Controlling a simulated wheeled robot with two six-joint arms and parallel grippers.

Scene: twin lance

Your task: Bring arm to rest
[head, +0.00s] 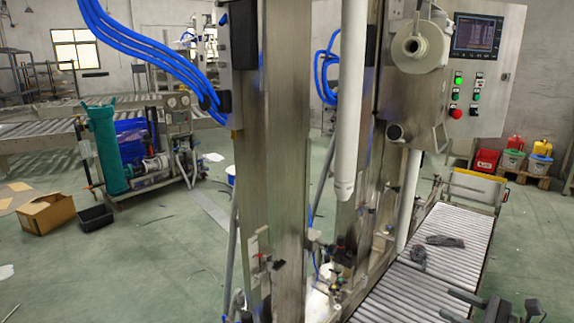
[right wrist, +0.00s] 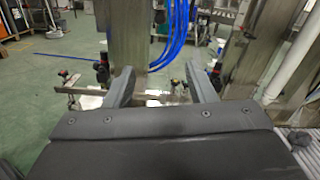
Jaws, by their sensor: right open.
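My right gripper (head: 488,306) shows at the bottom right edge of the head view, dark grey and partly cut off by the frame. It is over the near end of the roller conveyor (head: 432,288). In the right wrist view its two grey fingers (right wrist: 164,82) stand wide apart with nothing between them. Beyond the fingers are steel posts, blue hoses and small fittings of the machine. My left gripper is in neither view.
A tall steel machine frame (head: 275,170) fills the middle. A control panel (head: 478,60) hangs at upper right. Dark glove-like items (head: 445,241) lie on the rollers. A cardboard box (head: 46,213) and black bin (head: 95,217) sit at left. Green floor in front is mostly clear.

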